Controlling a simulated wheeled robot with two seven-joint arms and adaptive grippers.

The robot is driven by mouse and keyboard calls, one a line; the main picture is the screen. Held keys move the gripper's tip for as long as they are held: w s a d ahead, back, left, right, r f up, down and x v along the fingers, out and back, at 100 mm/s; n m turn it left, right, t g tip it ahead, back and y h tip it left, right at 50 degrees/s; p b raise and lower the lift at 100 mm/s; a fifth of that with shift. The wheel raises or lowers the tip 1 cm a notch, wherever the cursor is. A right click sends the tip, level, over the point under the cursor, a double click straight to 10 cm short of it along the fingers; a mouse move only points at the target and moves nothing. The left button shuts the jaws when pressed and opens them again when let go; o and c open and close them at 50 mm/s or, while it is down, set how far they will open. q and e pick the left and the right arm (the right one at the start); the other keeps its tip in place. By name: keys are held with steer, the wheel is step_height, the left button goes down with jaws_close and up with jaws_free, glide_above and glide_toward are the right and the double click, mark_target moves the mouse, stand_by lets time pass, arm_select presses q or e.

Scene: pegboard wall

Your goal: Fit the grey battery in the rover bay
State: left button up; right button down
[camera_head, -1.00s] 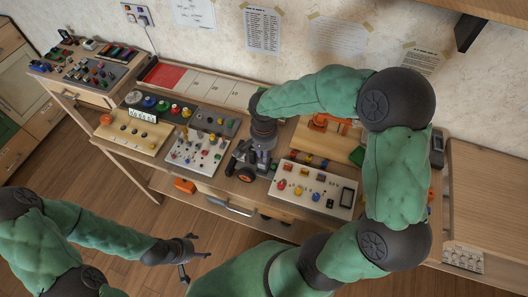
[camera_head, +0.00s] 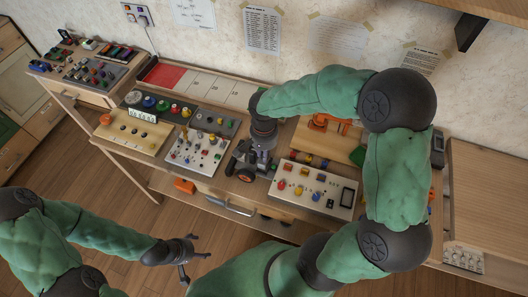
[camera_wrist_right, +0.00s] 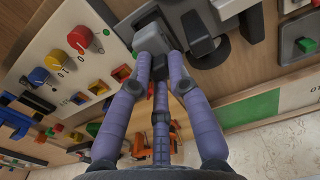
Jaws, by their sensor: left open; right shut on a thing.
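The rover (camera_head: 237,163), a dark grey body with black wheels, one with an orange hub, stands mid-table near the front edge. My right gripper (camera_head: 262,150) points down over it and hides much of it. In the right wrist view my right gripper (camera_wrist_right: 155,66) is shut on the grey battery (camera_wrist_right: 152,38), a light grey block at the fingertips. The battery is right beside the dark rover parts (camera_wrist_right: 205,48); I cannot tell whether it sits inside the bay. My left gripper (camera_head: 188,262) is open and empty, low in front of the table.
A white panel with coloured knobs (camera_head: 314,190) stands right of the rover, and another panel with small knobs (camera_head: 196,152) left of it. A wooden board with orange parts (camera_head: 325,138) lies behind right. The floor (camera_head: 130,215) before the table is clear.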

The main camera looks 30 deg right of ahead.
steer(key=shift+f+b, duration=1.2)
steer(key=shift+f, duration=0.2)
stand_by(1.4)
steer(key=c, duration=1.1)
jaws_free()
steer(key=shift+o, duration=0.3)
steer(key=o, duration=0.3)
steer(key=shift+o, duration=0.2)
steer(key=shift+r, duration=0.15)
steer(key=shift+r+p, duration=2.55)
steer(key=shift+r, duration=0.85)
